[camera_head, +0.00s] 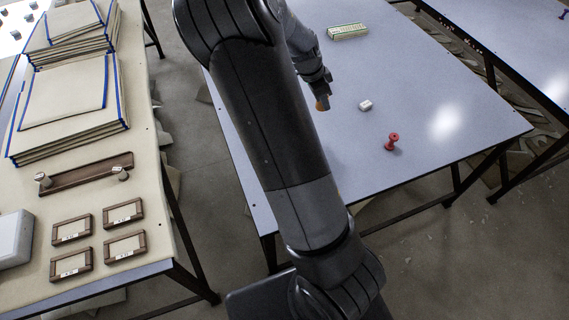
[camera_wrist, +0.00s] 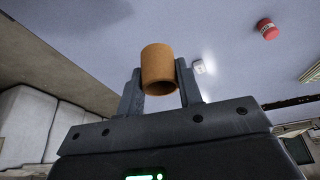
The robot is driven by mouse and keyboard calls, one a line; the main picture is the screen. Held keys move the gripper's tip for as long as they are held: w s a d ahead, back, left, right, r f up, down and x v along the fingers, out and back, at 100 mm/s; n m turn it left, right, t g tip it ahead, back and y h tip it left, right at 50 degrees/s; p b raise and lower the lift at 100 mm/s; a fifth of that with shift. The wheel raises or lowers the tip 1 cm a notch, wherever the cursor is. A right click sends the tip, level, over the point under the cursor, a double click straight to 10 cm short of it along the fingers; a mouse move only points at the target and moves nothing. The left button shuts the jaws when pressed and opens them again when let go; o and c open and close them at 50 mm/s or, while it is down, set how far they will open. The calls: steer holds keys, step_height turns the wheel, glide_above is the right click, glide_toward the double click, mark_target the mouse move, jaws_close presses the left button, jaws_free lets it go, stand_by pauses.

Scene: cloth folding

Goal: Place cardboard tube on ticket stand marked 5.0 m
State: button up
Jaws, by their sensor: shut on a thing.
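My gripper (camera_wrist: 160,88) is shut on the cardboard tube (camera_wrist: 158,66), a short orange-brown hollow cylinder held between its two fingers. In the head view the tube (camera_head: 322,103) shows as a small orange end below my gripper (camera_head: 322,92), over the blue-grey table. Several brown-framed ticket stands lie on the beige table at the left: a back left one (camera_head: 71,230), a back right one (camera_head: 123,214), a front left one (camera_head: 71,263) and a front right one (camera_head: 124,246). They look empty. Their labels are too small to read, so I cannot tell which is marked 5.0 m.
A brown tray (camera_head: 85,174) with small cylinders and stacked boards (camera_head: 68,90) are on the beige table (camera_head: 150,215). The blue-grey table (camera_head: 440,85) holds a white piece (camera_head: 365,105), a red spool (camera_head: 392,141) and a pale box (camera_head: 347,31). A floor gap separates the tables.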

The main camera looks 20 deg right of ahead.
steer(key=s+a+m+g, duration=0.1)
steer(key=s+a+m, duration=0.2)
steer(key=s, duration=0.5)
steer(key=s+a+m+g, duration=0.1)
steer(key=s+a+m, duration=0.3)
steer(key=s, duration=0.4)
steer(key=shift+y, duration=0.3)
steer(key=w+a+f, duration=0.2)
steer(key=a, duration=0.1)
steer(key=w+a+f, duration=0.2)
steer(key=a, duration=0.1)
steer(key=w+a+f, duration=0.3)
steer(key=shift+f, duration=1.9)
steer(key=shift+f, duration=0.15)
steer(key=o, duration=0.9)
steer(key=shift+o, duration=0.2)
